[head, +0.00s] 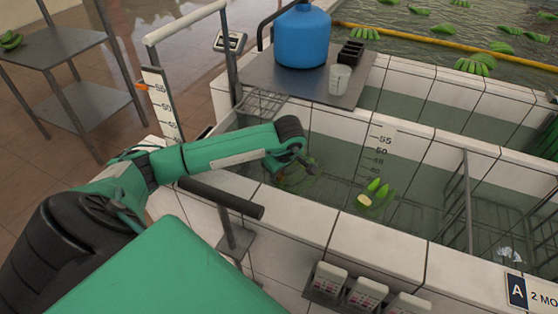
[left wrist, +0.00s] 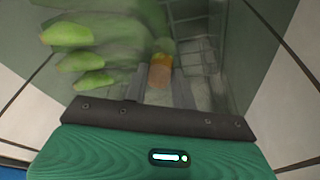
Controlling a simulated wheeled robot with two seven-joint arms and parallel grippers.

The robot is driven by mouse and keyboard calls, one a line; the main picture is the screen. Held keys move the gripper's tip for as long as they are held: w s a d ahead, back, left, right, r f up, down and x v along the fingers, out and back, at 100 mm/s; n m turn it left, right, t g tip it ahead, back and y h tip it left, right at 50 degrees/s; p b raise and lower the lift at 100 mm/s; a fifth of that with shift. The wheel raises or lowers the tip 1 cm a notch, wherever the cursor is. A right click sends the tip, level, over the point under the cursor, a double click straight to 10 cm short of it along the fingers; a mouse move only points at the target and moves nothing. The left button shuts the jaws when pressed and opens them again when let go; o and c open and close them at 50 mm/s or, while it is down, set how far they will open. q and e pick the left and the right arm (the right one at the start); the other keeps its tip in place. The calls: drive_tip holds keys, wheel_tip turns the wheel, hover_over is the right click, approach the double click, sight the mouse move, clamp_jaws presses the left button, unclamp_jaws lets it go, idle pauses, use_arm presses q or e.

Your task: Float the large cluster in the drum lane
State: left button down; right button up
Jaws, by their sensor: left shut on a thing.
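My left gripper (head: 292,172) reaches down to the water of the near tiled tank, below the bench with the blue drum (head: 302,36). In the left wrist view its fingers (left wrist: 160,82) are shut on a tan and orange piece (left wrist: 160,72), which looks like the crown of the large cluster. Blurred green fruit (left wrist: 110,40) shows beyond it; in the head view the cluster is mostly hidden by the gripper and water. A smaller green cluster (head: 376,188) with a pale cut end lies apart, to the right. My right gripper is not in view.
A depth scale (head: 381,150) marks the tank's far wall. A metal rack (head: 458,205) stands in the water at right. A dark bar (head: 220,197) stands at the near rim. More green clusters (head: 474,65) float in the far pool behind a yellow boom (head: 440,42).

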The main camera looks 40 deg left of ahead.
use_arm(q)
drive_tip(key=shift+f+b, duration=0.4)
drive_tip(key=shift+f, duration=0.1)
drive_tip(key=shift+s+a+f+b, duration=0.15)
drive_tip(key=shift+a+f+b, duration=0.05)
drive_tip(key=shift+f+b, duration=0.25)
